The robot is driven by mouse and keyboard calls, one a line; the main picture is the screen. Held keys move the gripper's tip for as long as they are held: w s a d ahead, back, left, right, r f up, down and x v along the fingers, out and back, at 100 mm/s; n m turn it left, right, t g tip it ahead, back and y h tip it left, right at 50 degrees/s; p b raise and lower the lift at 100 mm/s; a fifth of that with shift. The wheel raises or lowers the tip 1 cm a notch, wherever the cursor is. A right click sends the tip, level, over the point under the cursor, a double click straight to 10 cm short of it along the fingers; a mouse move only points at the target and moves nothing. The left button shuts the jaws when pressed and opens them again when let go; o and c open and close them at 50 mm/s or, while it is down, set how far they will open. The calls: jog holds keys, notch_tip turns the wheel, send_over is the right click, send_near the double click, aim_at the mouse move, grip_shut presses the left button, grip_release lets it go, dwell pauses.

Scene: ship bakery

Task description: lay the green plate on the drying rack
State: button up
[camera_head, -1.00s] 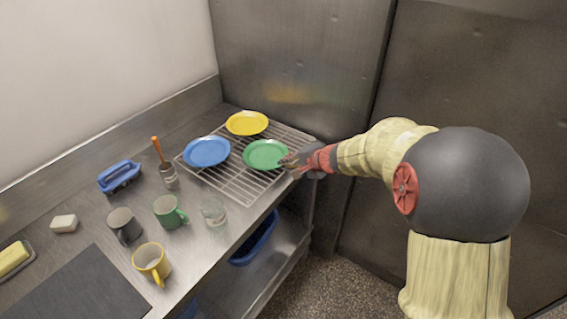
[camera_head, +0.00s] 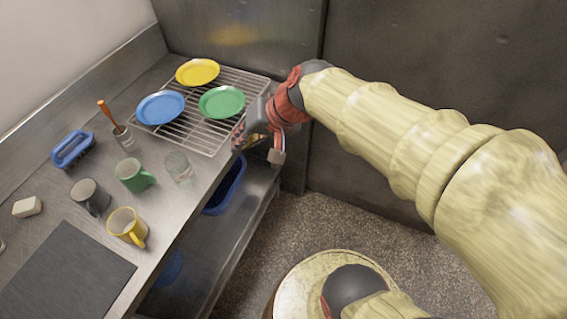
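The green plate (camera_head: 221,102) lies on the wire drying rack (camera_head: 205,137), at the rack's right side. A blue plate (camera_head: 161,107) and a yellow plate (camera_head: 198,72) lie on the same rack, to the left and behind. My gripper (camera_head: 259,147) is off the rack's right front edge, apart from the green plate. Its fingers are spread, and nothing shows between them.
The steel counter holds a green mug (camera_head: 133,176), a clear glass (camera_head: 178,166), a dark mug (camera_head: 91,198), a yellow mug (camera_head: 127,227) and a blue brush (camera_head: 72,149). A blue bin (camera_head: 227,187) sits on the shelf below. The floor at right is open.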

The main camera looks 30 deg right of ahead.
jog(key=s+d+r+n+h, duration=0.1)
jog(key=s+d+n+h, duration=0.3)
jog(key=s, duration=0.8)
jog(key=shift+s+r, duration=0.2)
jog(key=shift+s, duration=0.15)
dwell(0.4)
